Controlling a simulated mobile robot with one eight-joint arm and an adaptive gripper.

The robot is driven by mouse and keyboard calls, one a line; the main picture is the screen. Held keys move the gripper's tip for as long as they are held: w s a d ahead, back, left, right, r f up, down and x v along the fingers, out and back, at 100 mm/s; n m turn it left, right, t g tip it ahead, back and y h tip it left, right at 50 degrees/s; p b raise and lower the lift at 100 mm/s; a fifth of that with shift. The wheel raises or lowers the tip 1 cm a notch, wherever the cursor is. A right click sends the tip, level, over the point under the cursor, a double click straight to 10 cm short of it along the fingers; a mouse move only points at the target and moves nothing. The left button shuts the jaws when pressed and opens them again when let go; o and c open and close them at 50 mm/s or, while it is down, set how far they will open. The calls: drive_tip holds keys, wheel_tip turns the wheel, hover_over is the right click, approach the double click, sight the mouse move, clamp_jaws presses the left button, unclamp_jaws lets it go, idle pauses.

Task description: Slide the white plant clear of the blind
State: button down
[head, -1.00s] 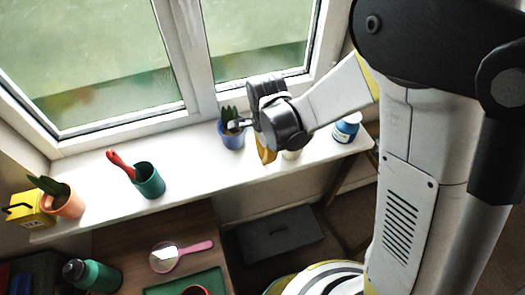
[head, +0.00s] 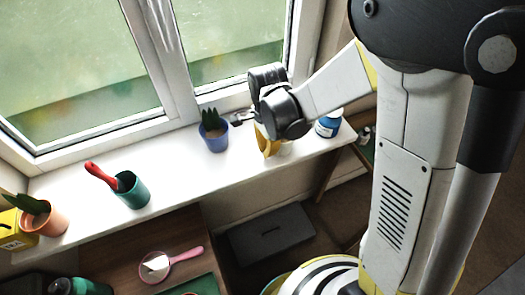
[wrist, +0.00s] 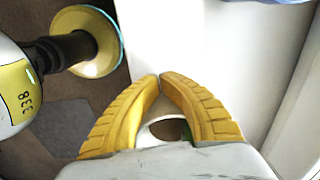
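The white plant's pot (head: 284,150) shows only as a small white patch on the sill in the head view, mostly hidden behind my gripper. In the wrist view a round white pot (wrist: 149,131) with a dark brown and green inside shows between my fingers' bases, partly covered by them. My gripper (wrist: 160,77) has yellow fingers with their tips together; I see no grip on the pot. In the head view the yellow fingers (head: 266,141) point down just left of the white patch. No blind can be made out in either view.
A blue pot with a spiky plant (head: 214,134) stands left of my gripper. A white jar with a blue label (head: 328,124) stands to the right. A teal cup (head: 131,190) and an orange pot (head: 42,220) stand farther left. The sill (head: 176,172) is clear between cup and blue pot.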

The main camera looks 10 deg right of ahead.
drive_tip(key=shift+r, duration=0.1)
wheel_tip(320, 180, up, 12)
drive_tip(key=s+d+r+n+t, duration=0.6)
drive_tip(key=s+d+n, duration=0.4)
drive_tip(key=n, duration=0.3)
drive_tip(key=shift+s+d+r+n+t, duration=0.4)
drive_tip(key=shift+d+t, duration=0.2)
drive_tip(key=shift+d, duration=0.1)
